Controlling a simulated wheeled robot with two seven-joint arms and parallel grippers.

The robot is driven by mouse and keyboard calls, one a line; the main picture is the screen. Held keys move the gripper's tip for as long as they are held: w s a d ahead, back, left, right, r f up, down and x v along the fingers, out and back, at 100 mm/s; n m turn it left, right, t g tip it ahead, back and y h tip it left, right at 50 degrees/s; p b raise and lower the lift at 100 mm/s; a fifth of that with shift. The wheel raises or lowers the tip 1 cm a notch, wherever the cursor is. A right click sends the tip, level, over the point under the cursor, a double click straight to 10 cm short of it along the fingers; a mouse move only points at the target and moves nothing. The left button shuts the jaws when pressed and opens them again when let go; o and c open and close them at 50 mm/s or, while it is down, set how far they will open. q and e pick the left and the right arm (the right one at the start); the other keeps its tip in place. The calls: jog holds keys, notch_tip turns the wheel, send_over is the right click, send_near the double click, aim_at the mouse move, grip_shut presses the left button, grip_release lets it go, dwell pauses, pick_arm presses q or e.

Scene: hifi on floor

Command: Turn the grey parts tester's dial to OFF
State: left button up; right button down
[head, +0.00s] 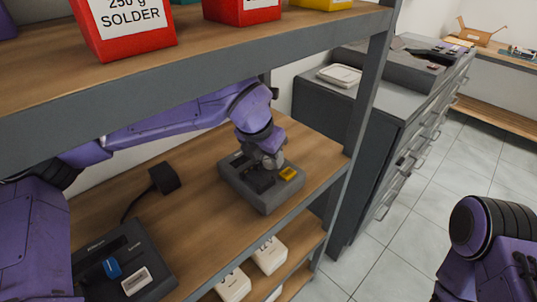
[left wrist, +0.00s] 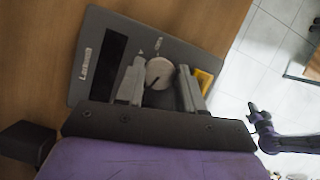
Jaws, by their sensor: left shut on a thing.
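The grey parts tester (head: 262,202) is a low box on the wooden shelf in the head view. In the left wrist view the tester (left wrist: 105,22) shows a dark display, a light label and a yellow part (left wrist: 203,80). Its round grey dial (left wrist: 160,72) has a dark pointer line; the small marks around it are too blurred to read. My left gripper (head: 262,171) reaches down to the tester, and its two fingers (left wrist: 158,82) are closed on either side of the dial. The dial is hidden in the head view. My right arm shows at the right, its fingers not visible.
A shelf board (head: 190,75) with red bins (head: 128,30) hangs above my left arm. A rack post (head: 362,110) and grey drawer cabinet (head: 385,120) stand right.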

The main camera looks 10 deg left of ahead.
pick_arm(q)
jog(key=o, duration=0.8)
jog(key=shift+r, duration=0.15)
jog(key=shift+c, duration=0.2)
jog(key=shift+s, duration=0.1)
jog(key=v, duration=0.4)
jog(key=shift+b, duration=0.35)
jog(key=s+a+b, duration=0.3)
jog(key=s+a, duration=0.1)
jog(key=s, duration=0.7)
jog(key=shift+s+a+r, duration=0.25)
jog(key=shift+s+r, duration=0.05)
jog(key=shift+r, duration=0.15)
